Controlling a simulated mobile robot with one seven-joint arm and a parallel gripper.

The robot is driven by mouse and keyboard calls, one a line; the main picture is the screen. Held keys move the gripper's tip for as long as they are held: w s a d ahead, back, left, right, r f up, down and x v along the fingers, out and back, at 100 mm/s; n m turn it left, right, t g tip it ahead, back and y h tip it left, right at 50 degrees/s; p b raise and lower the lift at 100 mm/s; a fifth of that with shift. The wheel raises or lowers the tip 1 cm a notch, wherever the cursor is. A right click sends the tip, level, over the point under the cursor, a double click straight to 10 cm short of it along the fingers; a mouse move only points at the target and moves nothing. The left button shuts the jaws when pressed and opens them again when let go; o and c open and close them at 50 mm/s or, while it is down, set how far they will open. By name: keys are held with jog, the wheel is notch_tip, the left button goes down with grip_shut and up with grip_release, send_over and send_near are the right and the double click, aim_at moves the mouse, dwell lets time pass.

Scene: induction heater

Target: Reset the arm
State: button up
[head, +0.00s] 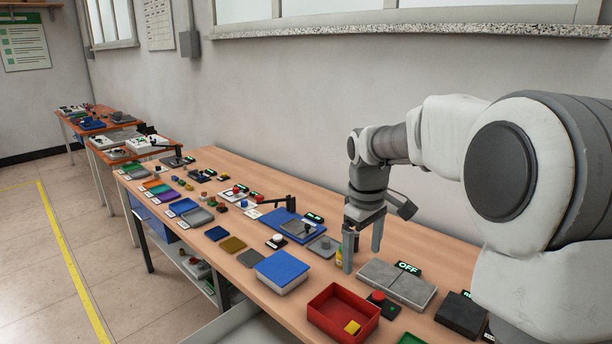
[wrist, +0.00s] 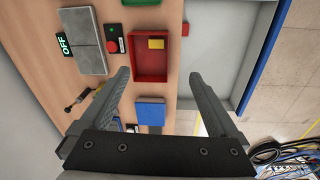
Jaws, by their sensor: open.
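My gripper (head: 362,240) is open, pointing down above the wooden workbench in the head view. Nothing shows between its fingers. It also shows in the wrist view (wrist: 158,88), with the two fingers spread wide. My arm reaches in from the right of the head view. A grey slab (head: 394,283) with a sign reading OFF (head: 408,267) lies just right of the gripper. A small yellow item (head: 339,257) is beside the left finger; I cannot tell whether they touch.
A red tray (head: 322,319) holds a yellow block (head: 352,327). A red button (head: 378,296) sits beside it. A blue-lidded box (head: 281,268) and a blue tray (head: 290,224) are to the left. The bench is crowded further left. A wall (head: 300,110) stands behind.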

jog(key=s+r+m+t, duration=0.2)
jog(key=s+r+m, duration=0.35)
jog(key=s, duration=0.75)
jog(key=s+m+t+p, duration=0.1)
jog(key=s+m+t, duration=0.1)
jog(key=s, duration=1)
jog(key=shift+s+d+t, duration=0.15)
jog(key=shift+s+t, duration=0.05)
jog(key=shift+t, duration=0.2)
